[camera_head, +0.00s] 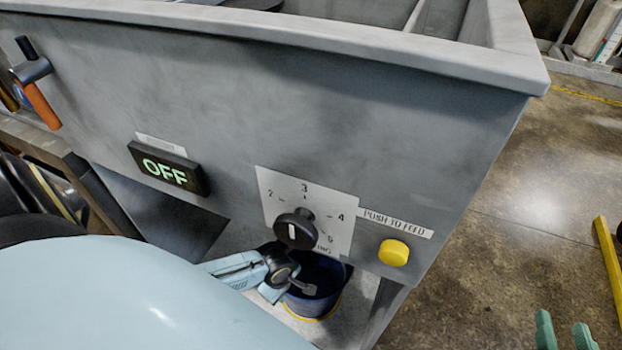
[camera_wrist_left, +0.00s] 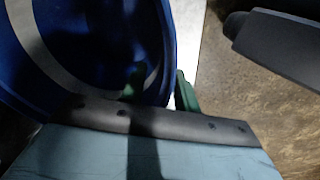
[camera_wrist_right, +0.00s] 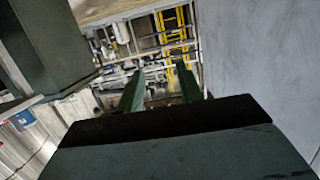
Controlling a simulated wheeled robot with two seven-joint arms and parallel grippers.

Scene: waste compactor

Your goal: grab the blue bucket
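The blue bucket (camera_head: 318,290) stands upright in the recess under the compactor's control panel, with its upper part partly covered by my left arm. It fills the upper left of the left wrist view (camera_wrist_left: 100,45), where a pale band shows on it. My left gripper (camera_wrist_left: 160,90) is open at the bucket's rim. One green finger appears inside the bucket and the other outside, with the wall between them. In the head view its fingers are hidden. My right gripper (camera_head: 565,332) is open and empty at the lower right, away from the bucket; it also shows in the right wrist view (camera_wrist_right: 160,88).
The grey compactor body (camera_head: 400,130) overhangs the bucket. It carries a black dial (camera_head: 295,230), a yellow button (camera_head: 394,252), an OFF display (camera_head: 168,168) and an orange-handled lever (camera_head: 38,98). Concrete floor at right is open, with a yellow bar (camera_head: 608,262).

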